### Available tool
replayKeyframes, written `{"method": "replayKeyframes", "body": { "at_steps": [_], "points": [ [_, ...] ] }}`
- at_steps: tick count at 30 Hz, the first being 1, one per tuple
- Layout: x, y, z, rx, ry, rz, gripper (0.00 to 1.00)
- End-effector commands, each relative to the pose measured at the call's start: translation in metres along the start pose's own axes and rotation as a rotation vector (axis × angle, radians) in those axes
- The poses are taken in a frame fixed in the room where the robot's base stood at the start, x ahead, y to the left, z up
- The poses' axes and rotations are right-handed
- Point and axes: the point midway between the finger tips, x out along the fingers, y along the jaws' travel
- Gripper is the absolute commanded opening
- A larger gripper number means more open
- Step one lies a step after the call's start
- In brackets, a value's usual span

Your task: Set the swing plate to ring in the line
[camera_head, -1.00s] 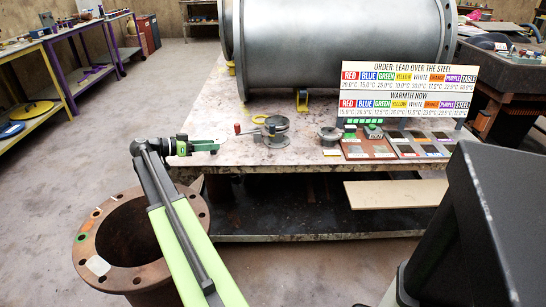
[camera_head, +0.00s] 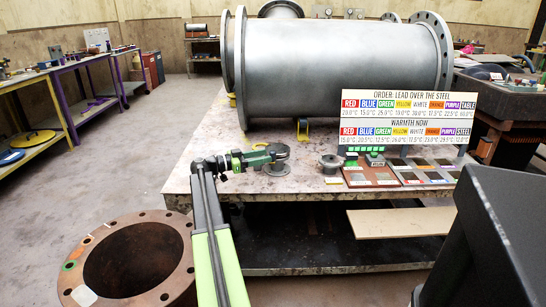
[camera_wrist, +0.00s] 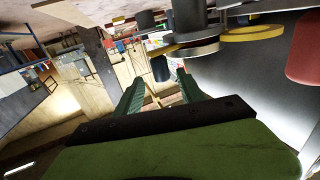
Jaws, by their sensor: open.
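The swing plate unit, a grey round flanged fitting (camera_head: 277,158), stands on the near part of the bench. My gripper (camera_head: 262,157) is at its left side and hides the handle and part of the plate. In the wrist view, stacked grey discs (camera_wrist: 192,47) and a yellow ring (camera_wrist: 255,33) are beyond the fingers. My gripper also shows there (camera_wrist: 158,82), its green fingers apart. A dark short cylinder (camera_wrist: 160,68) appears between or just beyond the fingertips; contact cannot be told. A red cylinder (camera_wrist: 304,62) is at the right. Which plate end is in the line is unclear.
A large steel pipe (camera_head: 335,70) lies across the back of the bench (camera_head: 225,125). A small grey flanged piece (camera_head: 329,164), coloured tiles and a sign board (camera_head: 410,115) are at the right. A rusty flanged pipe (camera_head: 150,222) stands on the floor, front left.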

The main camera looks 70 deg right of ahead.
Motion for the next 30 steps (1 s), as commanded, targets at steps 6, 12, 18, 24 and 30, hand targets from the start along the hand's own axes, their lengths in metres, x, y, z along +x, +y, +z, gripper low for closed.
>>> {"method": "replayKeyframes", "body": {
  "at_steps": [6,12,18,24,30],
  "points": [
    [0.039,0.000,0.000,0.000,0.000,0.001,0.46],
    [0.049,0.000,0.000,0.000,0.000,0.001,0.46],
    [0.050,0.000,0.000,0.000,0.000,0.001,0.46],
    [0.050,0.000,0.000,0.000,0.000,0.001,0.20],
    [0.050,0.001,0.000,0.000,-0.001,0.003,0.00]
  ]
}}
